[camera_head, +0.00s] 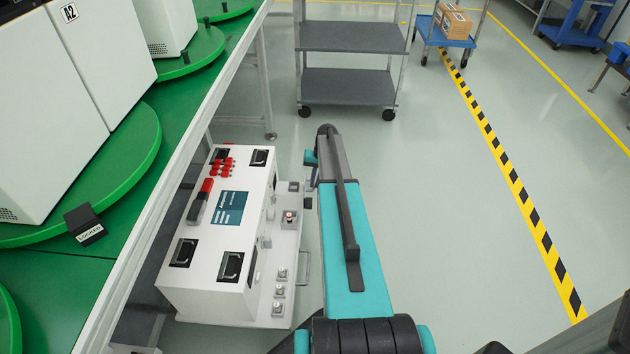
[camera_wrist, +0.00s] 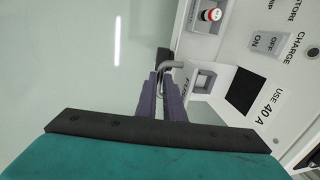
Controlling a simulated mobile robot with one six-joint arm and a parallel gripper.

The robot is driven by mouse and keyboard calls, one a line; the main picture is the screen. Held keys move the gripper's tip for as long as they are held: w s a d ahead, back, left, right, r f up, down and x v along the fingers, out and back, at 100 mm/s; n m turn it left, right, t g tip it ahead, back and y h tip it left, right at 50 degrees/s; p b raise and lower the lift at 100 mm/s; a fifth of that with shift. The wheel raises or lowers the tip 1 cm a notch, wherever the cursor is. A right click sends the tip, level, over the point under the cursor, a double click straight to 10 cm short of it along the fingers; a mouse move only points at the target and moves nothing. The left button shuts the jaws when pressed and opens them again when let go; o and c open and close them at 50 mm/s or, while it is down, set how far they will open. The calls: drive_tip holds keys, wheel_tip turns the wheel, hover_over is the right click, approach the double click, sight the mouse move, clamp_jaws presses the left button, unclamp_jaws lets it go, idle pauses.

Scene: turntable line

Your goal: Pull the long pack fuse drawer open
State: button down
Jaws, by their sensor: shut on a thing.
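The long pack (camera_head: 215,272) is a long white box with black handles, red plugs and a blue label on top, standing low beside the green line. In the wrist view its panel (camera_wrist: 283,75) fills the right side, with a "USE 40 A" label. The two purple fingers of my gripper (camera_wrist: 164,92) are shut on a grey looped handle (camera_wrist: 174,65) at the panel's edge, beside a small grey-framed part that looks like the fuse drawer (camera_wrist: 203,83). I cannot tell how far it stands out.
A red button (camera_wrist: 211,15) and an on/off switch (camera_wrist: 268,41) are near the handle. A grey shelf cart (camera_head: 350,85) stands behind the arm. The green line's pale edge (camera_head: 180,160) runs along the left. Open floor (camera_head: 440,200) lies to the right.

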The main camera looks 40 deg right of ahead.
drive_tip(key=shift+w+d, duration=0.1)
drive_tip(key=shift+w, duration=0.05)
drive_tip(key=c, duration=1.9)
unclamp_jaws()
drive_tip(key=shift+o, duration=0.2)
drive_tip(key=shift+a, duration=0.2)
drive_tip(key=shift+r, duration=0.1)
wheel_tip(320, 180, up, 14)
drive_tip(key=s+d+p, duration=0.1)
drive_tip(key=p, duration=0.1)
drive_tip(key=shift+s+d+f+p, duration=0.25)
drive_tip(key=shift+s+d+p, duration=0.05)
drive_tip(key=shift+d+p, duration=0.05)
